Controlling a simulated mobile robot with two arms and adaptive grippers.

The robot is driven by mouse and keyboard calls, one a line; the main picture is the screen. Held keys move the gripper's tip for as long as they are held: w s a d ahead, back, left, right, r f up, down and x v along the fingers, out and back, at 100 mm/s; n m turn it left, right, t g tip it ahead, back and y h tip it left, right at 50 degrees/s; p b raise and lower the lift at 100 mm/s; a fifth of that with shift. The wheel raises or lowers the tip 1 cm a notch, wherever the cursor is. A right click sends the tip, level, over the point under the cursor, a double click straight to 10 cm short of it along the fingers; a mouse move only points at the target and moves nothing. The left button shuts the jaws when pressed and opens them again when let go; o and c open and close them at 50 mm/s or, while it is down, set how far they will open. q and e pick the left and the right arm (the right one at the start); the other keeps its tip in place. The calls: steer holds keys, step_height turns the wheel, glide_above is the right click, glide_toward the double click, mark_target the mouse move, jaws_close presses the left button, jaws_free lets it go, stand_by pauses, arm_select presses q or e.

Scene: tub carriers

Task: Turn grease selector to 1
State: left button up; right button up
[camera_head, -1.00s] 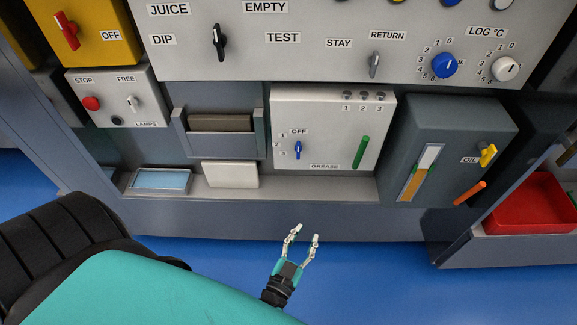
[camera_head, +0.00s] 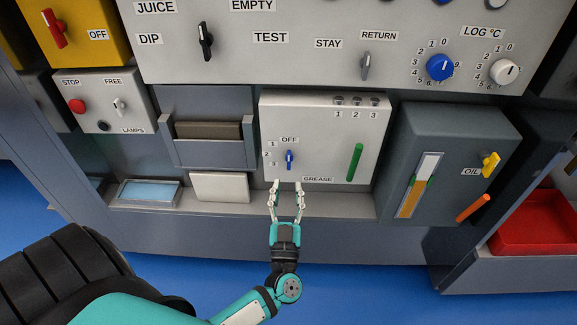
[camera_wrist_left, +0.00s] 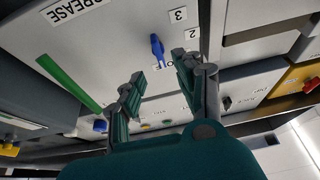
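The grease selector (camera_head: 290,160) is a small blue knob on the light grey grease box (camera_head: 325,115). Its handle stands upright, in line with the OFF label above it; labels 1, 2 and 3 run down its left side. My left gripper (camera_head: 287,187) is open and empty, just below the selector and apart from it. In the left wrist view the open left gripper (camera_wrist_left: 160,72) has a finger on each side of the partly hidden OFF label, with the blue selector (camera_wrist_left: 157,47) just past the fingertips. My right gripper is not in view.
A green bar (camera_head: 355,162) is on the same box, right of the selector. A dark grey oil box (camera_head: 450,130) stands to the right. A white block (camera_head: 220,187) and blue-topped tray (camera_head: 149,191) sit on the ledge at left. A panel with knobs (camera_head: 300,65) is above.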

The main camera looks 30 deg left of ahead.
mark_target(289, 163)
arm_select(q)
steer(key=x, duration=0.6)
steer(key=shift+w+a+r, duration=0.1)
steer(key=shift+w+a, duration=0.1)
steer(key=shift+w, duration=0.15)
jaws_close()
